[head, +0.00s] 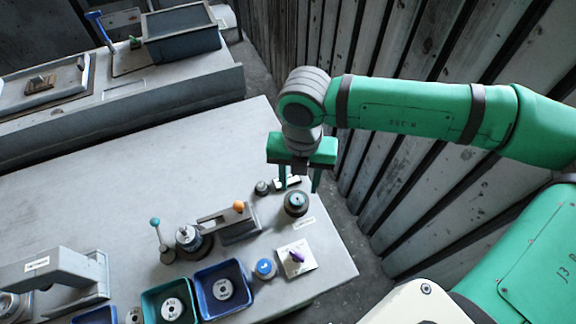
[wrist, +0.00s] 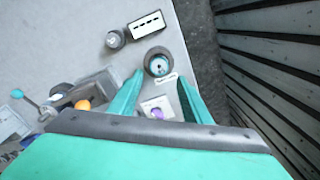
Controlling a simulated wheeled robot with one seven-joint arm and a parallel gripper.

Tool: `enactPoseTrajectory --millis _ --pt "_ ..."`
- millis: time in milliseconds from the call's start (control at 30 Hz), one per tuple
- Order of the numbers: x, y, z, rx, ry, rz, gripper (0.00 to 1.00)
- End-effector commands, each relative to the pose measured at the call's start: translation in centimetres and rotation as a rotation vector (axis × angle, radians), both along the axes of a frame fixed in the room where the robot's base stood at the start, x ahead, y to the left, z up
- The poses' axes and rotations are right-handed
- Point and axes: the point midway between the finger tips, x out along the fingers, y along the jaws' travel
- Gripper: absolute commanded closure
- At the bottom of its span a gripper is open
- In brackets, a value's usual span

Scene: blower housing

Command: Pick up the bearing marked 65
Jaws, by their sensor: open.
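I cannot read the number 65 on any part. Pale ring-shaped parts with dark centres lie in the bins: one (head: 172,308) in the teal bin (head: 147,296) and one (head: 222,289) in the blue bin (head: 240,270). They may be bearings, but their markings are too small to read. My gripper (head: 300,181) is open and empty, above the bench's right end. In the wrist view its fingers (wrist: 160,85) point toward a dark round part with a teal centre (wrist: 158,62), which also shows in the head view (head: 296,210). No finger visibly touches it.
Near the gripper are a small grey cylinder (head: 262,188), an orange-knobbed fixture (head: 238,225), a teal-knobbed lever (head: 155,223), a blue-topped cylinder (head: 265,268) and a purple-knobbed plate (head: 296,257). A corrugated wall (head: 370,150) stands right. The bench's upper middle (head: 110,185) is clear.

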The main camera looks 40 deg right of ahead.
Motion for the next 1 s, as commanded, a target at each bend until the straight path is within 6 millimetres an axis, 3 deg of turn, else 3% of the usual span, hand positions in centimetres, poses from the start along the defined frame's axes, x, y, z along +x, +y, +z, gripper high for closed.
enactPoseTrajectory --millis 167,700,1000 --pt "0.0 -0.1 -0.7 -0.001 0.001 -0.002 0.56" --pt "-0.1 0.0 -5.7 0.001 0.001 -0.001 0.56" --pt "0.0 -0.1 -7.0 -0.001 0.001 -0.001 0.56"
